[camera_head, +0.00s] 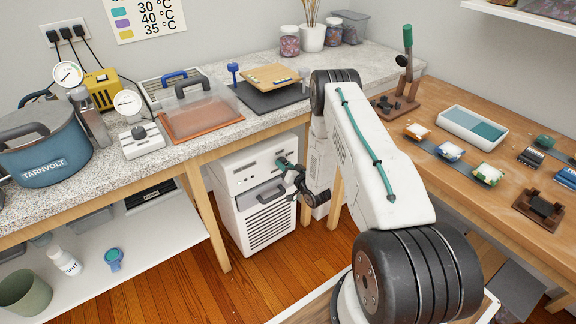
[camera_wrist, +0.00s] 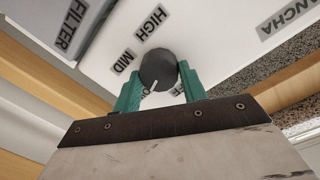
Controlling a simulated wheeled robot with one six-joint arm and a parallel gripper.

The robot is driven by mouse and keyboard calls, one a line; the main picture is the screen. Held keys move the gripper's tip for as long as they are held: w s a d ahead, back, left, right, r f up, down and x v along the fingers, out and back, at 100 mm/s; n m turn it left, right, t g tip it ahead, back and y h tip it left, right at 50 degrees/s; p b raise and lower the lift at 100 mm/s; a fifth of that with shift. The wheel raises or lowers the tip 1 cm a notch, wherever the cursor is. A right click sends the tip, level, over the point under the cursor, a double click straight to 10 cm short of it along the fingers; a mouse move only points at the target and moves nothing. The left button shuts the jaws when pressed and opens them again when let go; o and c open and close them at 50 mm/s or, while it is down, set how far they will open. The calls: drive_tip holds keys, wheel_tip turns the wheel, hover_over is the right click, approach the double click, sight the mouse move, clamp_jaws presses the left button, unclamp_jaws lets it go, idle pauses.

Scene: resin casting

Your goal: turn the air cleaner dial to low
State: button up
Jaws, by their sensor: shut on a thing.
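The air cleaner (camera_head: 262,210) is a white box with a louvred front, standing on the floor under the bench. My gripper (camera_head: 283,164) reaches its upper front panel. In the wrist view my gripper (camera_wrist: 159,72) has its green fingers shut on the dark round dial (camera_wrist: 158,66), one on each side. The dial's white pointer mark is on its lower edge, tilting slightly left. The HIGH label (camera_wrist: 150,22) is above the dial and the MID label (camera_wrist: 124,62) is to its left. Other lettering below the dial is partly covered; no LOW label is readable.
A FILTER label (camera_wrist: 70,25) shows on the panel. Bench legs (camera_head: 210,215) stand close beside the cleaner. The stone-topped bench (camera_head: 190,150) overhangs it, and a wooden side table (camera_head: 470,205) is at the right. Wooden floor (camera_head: 180,290) is clear in front.

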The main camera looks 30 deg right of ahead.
drive_tip(key=shift+w+d+r, duration=0.1)
drive_tip(key=shift+w+r, duration=0.1)
drive_tip(key=shift+r, duration=0.05)
drive_tip(key=o, duration=1)
drive_tip(key=shift+c, duration=0.2)
drive_tip(key=shift+s+f, duration=0.1)
drive_tip(key=shift+f, duration=0.05)
drive_tip(key=shift+s, duration=0.1)
drive_tip(key=shift+s, duration=0.25)
drive_tip(key=s, duration=0.7)
drive_tip(key=shift+r, duration=0.25)
